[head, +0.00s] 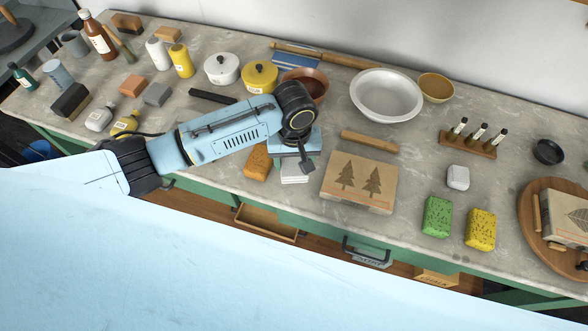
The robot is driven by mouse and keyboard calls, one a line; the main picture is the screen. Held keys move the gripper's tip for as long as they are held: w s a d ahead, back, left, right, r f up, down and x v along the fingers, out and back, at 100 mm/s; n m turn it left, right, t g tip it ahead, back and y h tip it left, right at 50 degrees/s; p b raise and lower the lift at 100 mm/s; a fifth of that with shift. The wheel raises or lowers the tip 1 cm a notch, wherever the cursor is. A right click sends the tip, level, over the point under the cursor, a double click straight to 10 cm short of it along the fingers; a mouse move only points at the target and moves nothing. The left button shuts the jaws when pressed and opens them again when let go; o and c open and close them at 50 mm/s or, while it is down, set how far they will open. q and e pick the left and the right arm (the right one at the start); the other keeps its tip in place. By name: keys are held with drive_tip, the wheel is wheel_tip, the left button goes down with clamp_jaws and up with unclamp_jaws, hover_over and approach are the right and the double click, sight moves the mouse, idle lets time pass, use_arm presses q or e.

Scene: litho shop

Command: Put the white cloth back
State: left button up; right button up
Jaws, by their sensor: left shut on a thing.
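The white cloth (293,174) looks like a small folded stack at the front of the grey worktop, left of the stone with two printed trees. My left arm reaches in from the left, and its gripper (304,160) points down at the cloth. The gripper is shut on the white cloth, though its body and wrist hide the upper part and most of the grip. I cannot tell whether the cloth touches the worktop. My right gripper is not in view.
An orange sponge (257,162) sits close left of the cloth. The tree-printed stone (358,183) is close on the right. A wooden bar (370,141), a white basin (386,97) and a brown bowl (309,83) lie behind. An open drawer (268,223) shows below the worktop edge.

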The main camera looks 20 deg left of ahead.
sight(294, 170)
use_arm(q)
drive_tip(key=shift+f, duration=2.25)
drive_tip(key=shift+f, duration=0.15)
drive_tip(key=o, duration=0.9)
wheel_tip(294, 170, up, 12)
drive_tip(key=shift+r+p, duration=0.2)
drive_tip(key=shift+p, duration=0.3)
